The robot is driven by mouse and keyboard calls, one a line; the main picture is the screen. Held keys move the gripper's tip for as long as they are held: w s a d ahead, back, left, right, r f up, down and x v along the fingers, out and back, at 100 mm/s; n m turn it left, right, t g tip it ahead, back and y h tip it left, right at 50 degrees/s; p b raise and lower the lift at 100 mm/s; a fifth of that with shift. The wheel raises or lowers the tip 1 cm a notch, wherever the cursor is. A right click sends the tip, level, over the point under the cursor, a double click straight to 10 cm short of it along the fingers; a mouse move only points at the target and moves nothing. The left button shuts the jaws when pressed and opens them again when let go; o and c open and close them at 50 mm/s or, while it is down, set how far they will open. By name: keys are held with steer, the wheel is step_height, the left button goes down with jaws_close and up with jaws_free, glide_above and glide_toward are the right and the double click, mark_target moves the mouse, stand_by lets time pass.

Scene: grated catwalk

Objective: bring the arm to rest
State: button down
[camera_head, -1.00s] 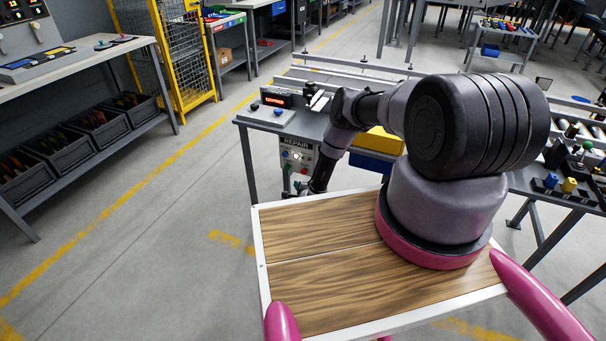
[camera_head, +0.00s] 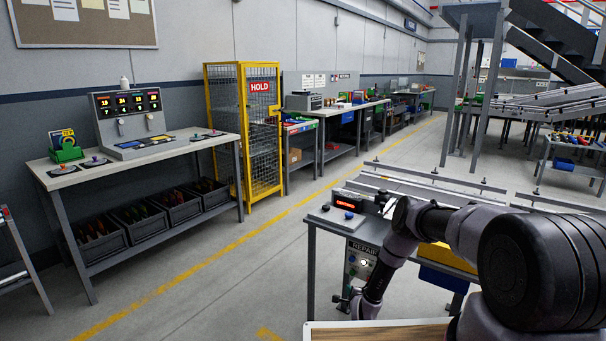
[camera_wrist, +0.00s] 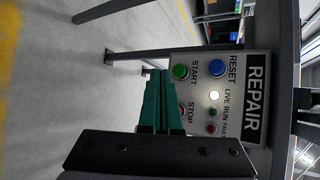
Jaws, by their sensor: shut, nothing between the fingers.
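My gripper shows in the wrist view (camera_wrist: 158,74) as two green fingers lying side by side, shut and empty. The fingertips appear beside the START and STOP buttons of the grey REPAIR panel (camera_wrist: 232,122); I cannot tell whether they touch it. The panel has a green START button, a blue RESET button, a red STOP button mostly behind the fingers, and a lit white lamp. In the head view my arm reaches forward and bends down in front of the REPAIR panel (camera_head: 359,262) at the bench's front; my fingers are hard to make out there.
The panel is fixed below a grey bench (camera_head: 330,222) carrying rails and an orange-lit display (camera_head: 348,204). A yellow mesh cage (camera_head: 242,135) with a HOLD sign and a control table (camera_head: 140,158) with dark bins stand at left. The floor between is clear.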

steer(key=w+r+n, duration=0.1)
steer(key=w+r, duration=0.3)
steer(key=r, duration=0.4)
steer(key=w+r+n+g, duration=0.15)
steer(key=w+r, duration=0.25)
steer(key=r, duration=0.4)
steer(key=w+r+n, duration=0.2)
steer(key=w+r, duration=0.2)
steer(key=r, duration=0.5)
steer(key=s+d+r+n+g, duration=0.1)
steer(key=s+r+n, duration=0.1)
steer(key=r, duration=1.2)
steer(key=s+d+r+n, duration=0.1)
steer(key=d+r+n, duration=0.1)
steer(key=r, duration=1.2)
steer(key=s+d+r+n+g, duration=0.25)
steer(key=s+r+n, duration=0.25)
steer(key=s+r, duration=1.65)
steer(key=s+r+n+y, duration=0.1)
steer(key=s+r+n, duration=0.1)
steer(key=s, duration=2.5)
steer(key=shift+d+r+n+g, duration=0.15)
steer(key=shift+r+n+g, duration=0.25)
steer(key=shift+n, duration=0.05)
